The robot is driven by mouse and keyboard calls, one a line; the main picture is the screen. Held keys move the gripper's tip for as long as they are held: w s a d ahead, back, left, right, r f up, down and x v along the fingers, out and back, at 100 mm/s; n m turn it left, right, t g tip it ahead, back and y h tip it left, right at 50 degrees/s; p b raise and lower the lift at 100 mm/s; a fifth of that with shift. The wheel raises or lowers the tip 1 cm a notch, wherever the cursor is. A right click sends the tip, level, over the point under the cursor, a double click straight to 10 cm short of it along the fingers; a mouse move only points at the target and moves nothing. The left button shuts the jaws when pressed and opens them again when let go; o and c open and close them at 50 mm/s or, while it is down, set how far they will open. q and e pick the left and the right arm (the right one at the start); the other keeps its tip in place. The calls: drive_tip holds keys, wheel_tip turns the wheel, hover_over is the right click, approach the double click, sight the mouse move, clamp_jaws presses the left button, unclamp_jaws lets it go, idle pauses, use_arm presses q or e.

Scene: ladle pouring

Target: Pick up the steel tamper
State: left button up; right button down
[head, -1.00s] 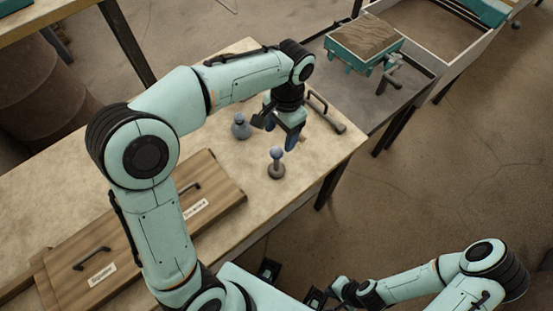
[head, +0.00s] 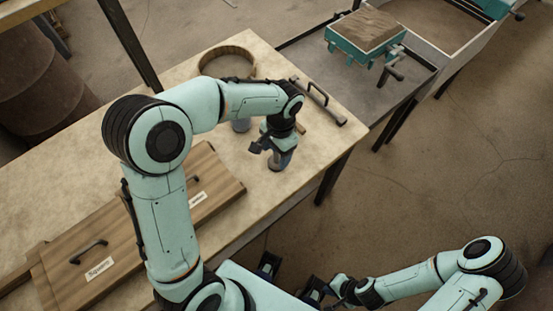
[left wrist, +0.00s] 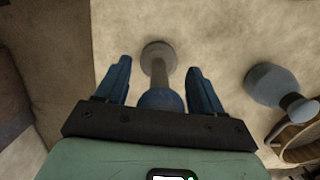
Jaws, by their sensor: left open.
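A tamper (left wrist: 158,58), with a grey round foot, a slim shaft and a bluish ball top, stands on the pale table. In the left wrist view it lies between the two blue fingers, its ball top near the palm. My left gripper (head: 279,157) is open around it, with no clear contact on either finger. In the head view the gripper hides most of the tamper; its foot (head: 275,166) shows below. My right gripper (head: 318,291) is low in the head view, away from the table; its jaws are unclear.
A blue-grey knobbed piece (left wrist: 272,86) stands beside the tamper; my arm mostly hides it in the head view. A round wooden ring (head: 228,49) lies behind. A dark handled bar (head: 318,101) lies near the table's right edge. Wooden boards with handles (head: 100,255) lie at left.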

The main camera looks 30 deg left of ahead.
use_arm(q)
drive_tip(key=c, duration=1.1)
drive_tip(key=shift+c, duration=0.2)
drive_tip(key=shift+r, duration=0.2)
